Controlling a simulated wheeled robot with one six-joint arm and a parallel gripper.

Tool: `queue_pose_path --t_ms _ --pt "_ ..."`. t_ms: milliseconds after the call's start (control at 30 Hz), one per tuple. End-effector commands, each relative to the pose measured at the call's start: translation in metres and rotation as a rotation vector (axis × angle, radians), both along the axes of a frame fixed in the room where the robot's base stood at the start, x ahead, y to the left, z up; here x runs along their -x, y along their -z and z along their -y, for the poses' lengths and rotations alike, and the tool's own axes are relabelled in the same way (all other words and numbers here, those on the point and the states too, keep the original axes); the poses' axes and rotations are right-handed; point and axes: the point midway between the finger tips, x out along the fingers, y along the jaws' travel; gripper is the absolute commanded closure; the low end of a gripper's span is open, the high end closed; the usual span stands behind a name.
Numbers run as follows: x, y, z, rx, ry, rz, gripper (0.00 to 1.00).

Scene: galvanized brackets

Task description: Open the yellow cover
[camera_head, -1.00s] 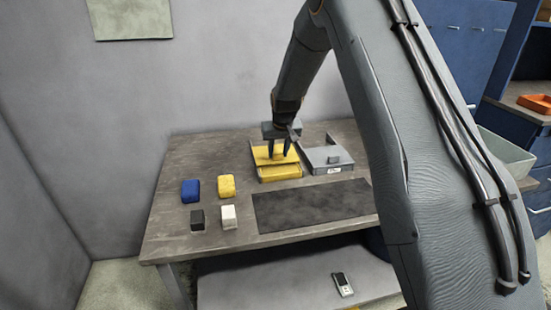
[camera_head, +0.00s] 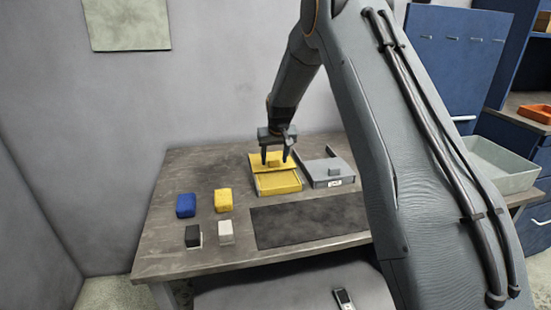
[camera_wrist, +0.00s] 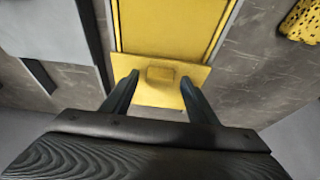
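The yellow cover (camera_head: 262,160) has a small raised knob (camera_wrist: 160,75) in the same yellow. It lies over the back end of the yellow box (camera_head: 277,185), whose front part shows uncovered. In the wrist view the cover (camera_wrist: 160,97) crosses the near end of the box, with the box's floor (camera_wrist: 165,25) beyond it. My gripper (camera_head: 276,162) is at the cover, from behind and above. Its fingers are apart, one on each side of the knob, with gaps between in the wrist view (camera_wrist: 160,100). I cannot tell whether the fingertips touch the cover.
A grey box (camera_head: 330,180) with its own knob stands right of the yellow one. A dark mat (camera_head: 310,221) lies in front. Blue (camera_head: 186,205), yellow (camera_head: 223,200), black (camera_head: 193,236) and white (camera_head: 225,232) blocks stand at left on the table (camera_head: 165,255).

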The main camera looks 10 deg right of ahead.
Motion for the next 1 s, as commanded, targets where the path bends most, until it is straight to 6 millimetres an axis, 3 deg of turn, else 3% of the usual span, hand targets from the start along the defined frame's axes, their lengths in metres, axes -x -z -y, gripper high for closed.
queue_pose_path --t_ms 233,700,1000 --pt "0.002 -0.007 0.001 0.001 0.001 0.002 0.47" --pt "0.026 -0.064 0.002 0.000 0.002 0.001 0.47" --pt "0.030 -0.072 0.002 0.000 0.002 0.000 0.47"
